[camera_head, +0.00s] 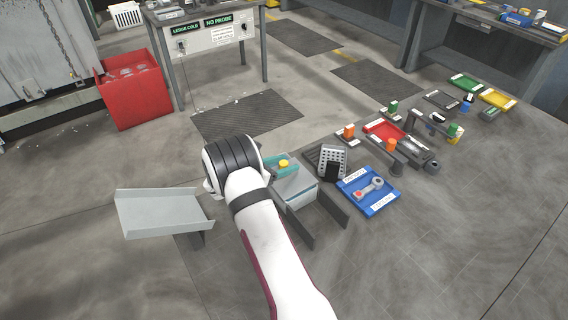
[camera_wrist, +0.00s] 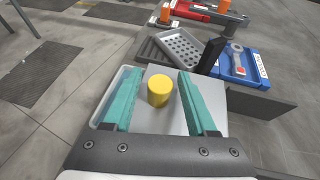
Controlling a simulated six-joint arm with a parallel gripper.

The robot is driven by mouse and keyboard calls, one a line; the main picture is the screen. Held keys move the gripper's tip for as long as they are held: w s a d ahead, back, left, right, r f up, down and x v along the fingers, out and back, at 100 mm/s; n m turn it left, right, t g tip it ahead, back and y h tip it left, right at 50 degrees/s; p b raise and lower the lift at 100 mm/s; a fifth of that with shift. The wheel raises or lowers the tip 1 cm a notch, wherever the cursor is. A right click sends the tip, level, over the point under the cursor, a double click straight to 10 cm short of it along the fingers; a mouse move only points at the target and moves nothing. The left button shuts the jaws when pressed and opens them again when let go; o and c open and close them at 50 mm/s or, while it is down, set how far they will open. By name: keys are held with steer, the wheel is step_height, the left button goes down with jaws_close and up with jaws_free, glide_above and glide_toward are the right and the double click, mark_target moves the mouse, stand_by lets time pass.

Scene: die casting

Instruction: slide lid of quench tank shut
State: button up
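The quench tank (camera_head: 299,197) is a pale grey box beside my wrist in the head view. In the wrist view its light rim (camera_wrist: 103,97) shows at the left, partly behind a finger. The flat grey lid (camera_wrist: 155,122) lies to the right of that rim and bears a round yellow knob (camera_wrist: 159,90). The knob (camera_head: 284,163) also shows in the head view. My gripper (camera_wrist: 157,88) is open, with one teal finger on each side of the knob and visible gaps between. My gripper (camera_head: 283,166) is partly hidden by my wrist in the head view. How much of the tank is uncovered is hard to tell.
A perforated grey tray (camera_head: 332,161) and a blue tray (camera_head: 369,191) with a metal part stand right of the tank. Dark side plates (camera_head: 330,206) flank the tank. A sloped grey chute (camera_head: 160,212) is at the left. Open floor lies in front.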

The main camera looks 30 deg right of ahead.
jaws_close()
stand_by(1.2)
